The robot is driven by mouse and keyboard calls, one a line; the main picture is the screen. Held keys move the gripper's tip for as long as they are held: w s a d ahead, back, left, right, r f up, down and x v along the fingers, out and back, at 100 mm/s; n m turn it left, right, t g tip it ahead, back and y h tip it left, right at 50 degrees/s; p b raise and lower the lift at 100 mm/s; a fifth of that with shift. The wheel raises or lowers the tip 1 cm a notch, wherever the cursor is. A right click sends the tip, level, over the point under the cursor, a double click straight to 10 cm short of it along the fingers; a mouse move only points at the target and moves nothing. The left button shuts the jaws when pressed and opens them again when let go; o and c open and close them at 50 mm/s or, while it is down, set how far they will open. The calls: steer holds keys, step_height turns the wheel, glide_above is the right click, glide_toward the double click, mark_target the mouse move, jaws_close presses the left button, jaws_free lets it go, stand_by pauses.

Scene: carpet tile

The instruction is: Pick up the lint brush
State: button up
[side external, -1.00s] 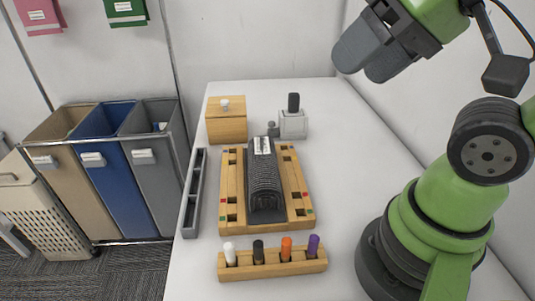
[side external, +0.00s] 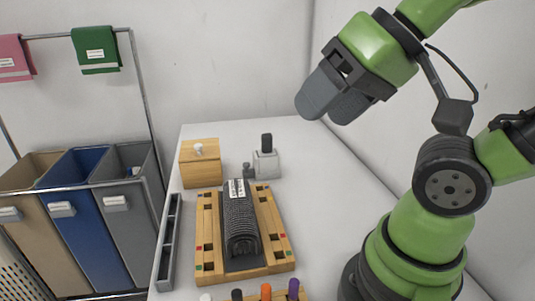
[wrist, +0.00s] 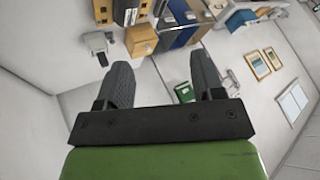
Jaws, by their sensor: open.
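The lint brush appears to be the dark upright handle (side external: 267,141) standing in a small pale holder (side external: 266,166) at the back of the table. In the wrist view the dark handle (wrist: 103,58) and pale holder (wrist: 97,41) show at upper left, beyond my left finger. Its bristles or head are hidden. My gripper (side external: 325,107) is open and empty, high above the table, to the right of the holder in the side view. Both fingers (wrist: 162,66) are apart in the wrist view with nothing between them.
A wooden box with a white knob (side external: 200,167) and a small dark knob-like piece (side external: 247,171) stand beside the holder. A wooden base (side external: 208,245) carries a dark ribbed arch (side external: 238,215). A grey trough (side external: 167,250) lies left. The table's right side is clear.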

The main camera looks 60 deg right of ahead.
steer(key=m+g+h, duration=0.3)
steer(key=m+h, duration=0.1)
steer(key=h, duration=0.1)
glide_above(267, 134)
steer(key=s+a, duration=0.4)
steer(key=a, duration=0.2)
step_height(267, 134, down, 8)
steer(key=f, duration=0.1)
steer(key=shift+m+g, duration=0.5)
steer(key=w+d+f, duration=0.1)
steer(key=f, duration=0.1)
steer(key=w+d+f, duration=0.1)
steer(key=d+f, duration=0.1)
steer(key=f, duration=0.1)
steer(key=w+d+f, duration=0.1)
steer(key=d+f, duration=0.1)
steer(key=f, duration=0.1)
steer(key=shift+w+f, duration=0.15)
steer(key=shift+f, duration=0.05)
steer(key=x, duration=0.5)
steer(key=shift+f, duration=0.35)
